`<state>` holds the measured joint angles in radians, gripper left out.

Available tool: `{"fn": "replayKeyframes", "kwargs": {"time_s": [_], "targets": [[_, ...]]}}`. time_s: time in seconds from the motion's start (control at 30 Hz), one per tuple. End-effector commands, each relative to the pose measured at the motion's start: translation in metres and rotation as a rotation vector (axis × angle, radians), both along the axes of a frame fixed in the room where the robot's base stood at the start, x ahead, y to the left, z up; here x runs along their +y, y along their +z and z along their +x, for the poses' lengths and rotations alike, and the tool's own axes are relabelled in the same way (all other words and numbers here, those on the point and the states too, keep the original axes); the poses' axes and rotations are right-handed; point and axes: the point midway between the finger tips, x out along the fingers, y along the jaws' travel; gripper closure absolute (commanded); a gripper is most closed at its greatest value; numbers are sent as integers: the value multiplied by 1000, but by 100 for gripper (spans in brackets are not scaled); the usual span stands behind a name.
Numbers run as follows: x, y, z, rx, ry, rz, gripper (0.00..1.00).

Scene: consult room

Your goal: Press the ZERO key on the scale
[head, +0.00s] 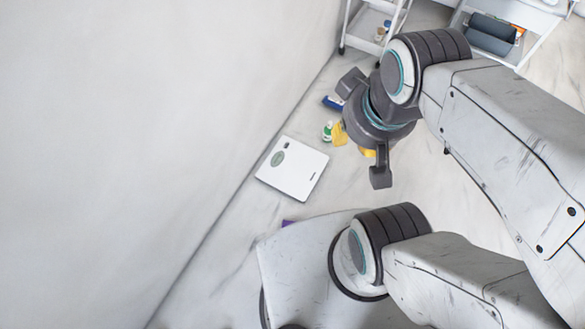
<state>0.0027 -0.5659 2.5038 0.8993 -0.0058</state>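The scale (300,180) is a flat white square on the pale marbled surface, close to the wall. It has an oval grey-green display (277,158) near its left corner, a small dark mark (286,145) beside the display and another small mark near its right side. I cannot read which mark is the ZERO key. My gripper (364,128) is up and to the right of the scale in the picture, apart from it. Its two dark fingers are spread wide, and I see nothing held between them.
A blue item (332,102), a green-and-white bottle (327,131) and a yellow item (339,134) lie between the scale and my gripper, partly near the fingers. A plain wall (130,120) runs along the left. White shelving carts (367,45) stand at the top.

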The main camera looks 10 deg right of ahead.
Motion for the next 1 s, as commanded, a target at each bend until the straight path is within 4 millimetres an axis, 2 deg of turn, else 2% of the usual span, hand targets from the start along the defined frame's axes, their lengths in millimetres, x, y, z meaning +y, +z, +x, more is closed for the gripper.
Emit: {"fn": "replayKeyframes", "kwargs": {"time_s": [0.03, 0.27, 1.0], "targets": [[0, 0, 0, 0, 0, 0, 81], [0, 0, 0, 0, 0, 0, 100], [0, 0, 0, 0, 0, 0, 100]]}}
